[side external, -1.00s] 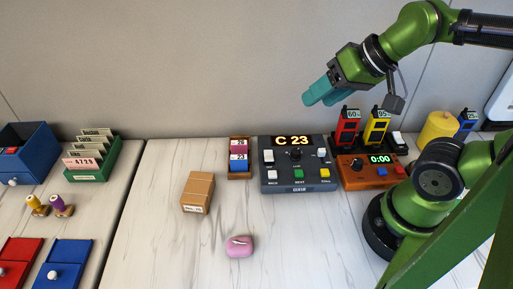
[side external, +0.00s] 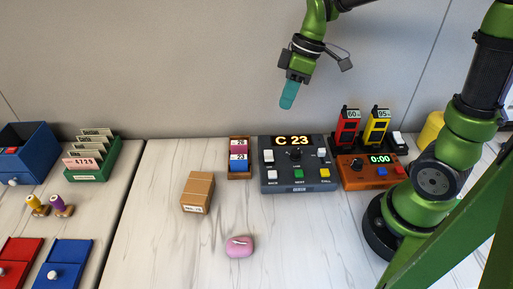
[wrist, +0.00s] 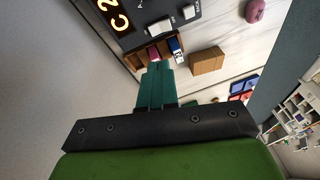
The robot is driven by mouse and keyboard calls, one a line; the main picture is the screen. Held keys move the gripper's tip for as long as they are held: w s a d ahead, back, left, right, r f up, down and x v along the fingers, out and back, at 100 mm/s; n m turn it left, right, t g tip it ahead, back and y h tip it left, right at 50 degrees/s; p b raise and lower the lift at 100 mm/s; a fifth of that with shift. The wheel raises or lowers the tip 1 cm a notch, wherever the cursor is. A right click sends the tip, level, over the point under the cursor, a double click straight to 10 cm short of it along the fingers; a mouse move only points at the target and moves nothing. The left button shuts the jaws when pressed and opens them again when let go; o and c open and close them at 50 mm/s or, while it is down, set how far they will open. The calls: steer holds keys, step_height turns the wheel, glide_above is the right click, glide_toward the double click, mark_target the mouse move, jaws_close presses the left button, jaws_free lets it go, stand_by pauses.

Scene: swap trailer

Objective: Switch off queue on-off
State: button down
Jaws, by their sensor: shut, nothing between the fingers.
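My gripper (side external: 288,101), with teal fingers, is shut and empty, pointing down well above the console. In the wrist view, part of the console (wrist: 150,12) shows at the top.
A wooden ticket holder (side external: 239,173) stands left of the console, and an orange timer (side external: 357,176) reading 0:00 stands right. Red and yellow units (side external: 376,128) stand behind the timer. A cardboard box (side external: 198,192) and pink object (side external: 239,246) lie in front; the front centre is clear.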

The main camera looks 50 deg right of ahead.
steer(key=shift+a+r+n, duration=0.15)
steer(key=shift+r+n, duration=0.1)
steer(key=shift+n, duration=0.95)
glide_toward(270, 158)
steer(key=x, duration=0.5)
steer(key=shift+w+a+f, duration=0.1)
steer(key=shift+w+f, duration=0.05)
steer(key=shift+w, duration=0.25)
steer(key=shift+s+a+f, duration=0.1)
steer(key=shift+f, duration=0.4)
steer(key=shift+s+a+f, duration=0.2)
steer(key=shift+s+f, duration=0.05)
steer(key=shift+f, duration=0.1)
steer(key=shift+w+d, duration=0.1)
steer(key=shift+w, duration=0.05)
